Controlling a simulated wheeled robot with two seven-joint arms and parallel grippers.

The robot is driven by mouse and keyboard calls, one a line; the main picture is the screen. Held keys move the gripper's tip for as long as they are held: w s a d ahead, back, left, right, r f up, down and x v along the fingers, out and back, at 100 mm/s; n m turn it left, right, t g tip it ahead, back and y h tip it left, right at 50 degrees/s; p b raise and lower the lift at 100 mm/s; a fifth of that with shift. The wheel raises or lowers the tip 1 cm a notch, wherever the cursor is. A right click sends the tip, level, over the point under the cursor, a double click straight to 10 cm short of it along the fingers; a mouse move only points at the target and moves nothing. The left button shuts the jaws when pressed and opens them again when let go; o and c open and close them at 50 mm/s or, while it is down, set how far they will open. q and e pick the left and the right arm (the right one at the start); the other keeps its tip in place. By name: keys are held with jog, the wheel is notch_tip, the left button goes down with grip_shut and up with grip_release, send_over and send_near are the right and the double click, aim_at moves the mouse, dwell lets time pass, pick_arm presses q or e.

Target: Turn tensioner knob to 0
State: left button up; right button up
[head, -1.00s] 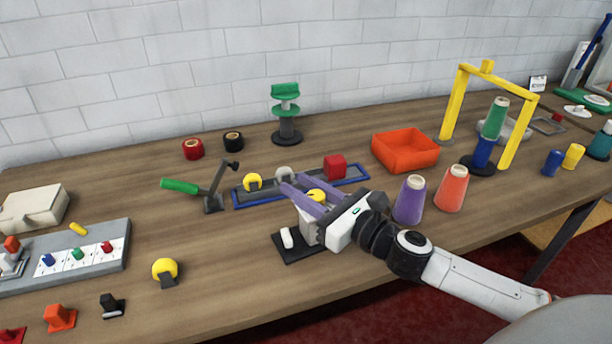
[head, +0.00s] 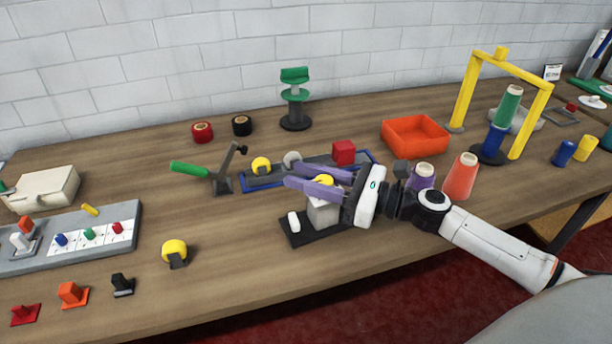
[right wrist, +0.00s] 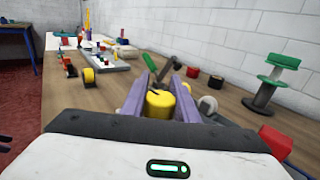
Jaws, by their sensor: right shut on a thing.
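The tensioner knob (head: 325,180) is yellow and sits on top of a small white block (head: 322,213) on a black base plate (head: 300,238). My right gripper (head: 291,175) reaches in from the right, its purple fingers level and pointing left. It is shut on the knob, one finger on each side. The right wrist view shows the yellow knob (right wrist: 159,104) between the two fingers. No scale or number on the knob is readable.
A white piece (head: 294,222) stands on the same plate. Close behind are a blue-edged tray (head: 250,184) and a green-handled lever (head: 190,169). Purple (head: 422,176) and orange (head: 461,177) cones stand to the right.

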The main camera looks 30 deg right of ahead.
aim_at(333, 185)
jog(key=o, duration=1.1)
jog(key=shift+c, duration=0.2)
jog(key=v, duration=1)
jog(key=shift+s+b, duration=0.15)
jog(key=shift+b, duration=0.25)
